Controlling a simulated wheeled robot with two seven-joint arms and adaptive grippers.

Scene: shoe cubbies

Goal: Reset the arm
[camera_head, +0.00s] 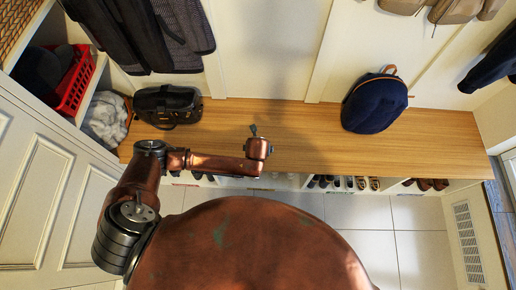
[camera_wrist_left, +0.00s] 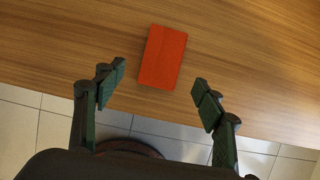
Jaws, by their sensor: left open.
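My left arm reaches in from the left in the head view, and its gripper (camera_head: 254,131) is over the front part of the wooden bench (camera_head: 290,125). In the left wrist view my left gripper (camera_wrist_left: 158,92) is open, with its two dark green fingers wide apart and nothing between their tips. An orange-red flat rectangular object (camera_wrist_left: 162,57) lies on the bench just beyond the fingertips. It is apart from both fingers. I cannot make it out in the head view. My right gripper is in neither view.
A dark blue backpack (camera_head: 375,103) stands on the bench at right, a black bag (camera_head: 167,106) at left. Shoes (camera_head: 345,183) sit in cubbies below. A red basket (camera_head: 75,80) is on a left shelf. Coats (camera_head: 140,35) hang above. The bench middle is mostly clear.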

